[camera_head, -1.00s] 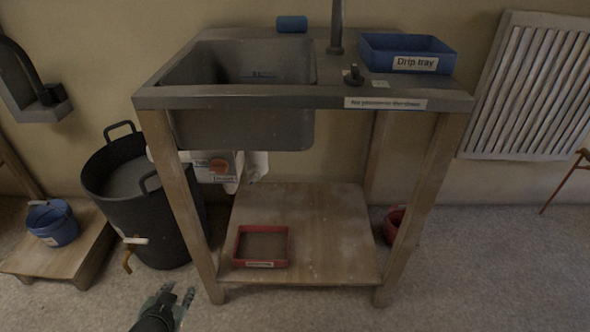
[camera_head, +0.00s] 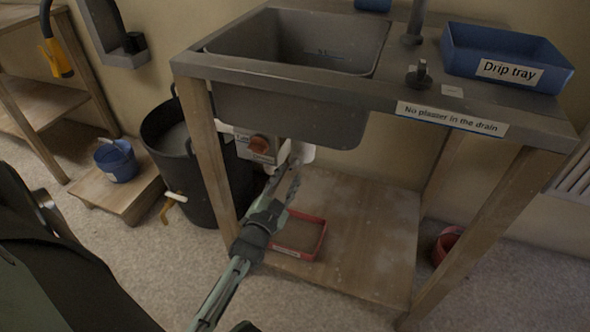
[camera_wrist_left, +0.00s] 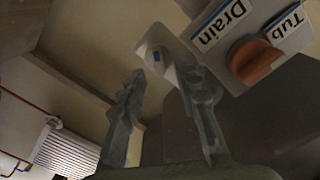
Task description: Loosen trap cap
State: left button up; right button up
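A white rounded part (camera_head: 304,152), apparently the trap, shows under the sink (camera_head: 300,110), just right of a pale box with an orange knob. In the left wrist view the white part (camera_wrist_left: 155,42) has a small blue mark and lies beyond the fingertips. My left gripper (camera_head: 290,168) reaches up under the sink close to it. In the wrist view the left gripper (camera_wrist_left: 164,72) has its two fingers apart with nothing between them. I cannot tell whether a fingertip touches the white part. The cap is not clearly distinguishable. My right gripper is out of view.
The pale box (camera_head: 257,147) has an orange knob (camera_wrist_left: 254,62) labelled Drain and Tub. A red tray (camera_head: 316,238) lies on the lower shelf (camera_head: 365,235). A black tub (camera_head: 180,150) stands left of the bench leg (camera_head: 208,150). A blue drip tray (camera_head: 515,58) sits on top.

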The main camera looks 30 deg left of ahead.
aim_at(294, 167)
pick_arm(q)
jog(key=shift+x, duration=1.65)
jog(key=shift+c, duration=0.5)
grip_shut()
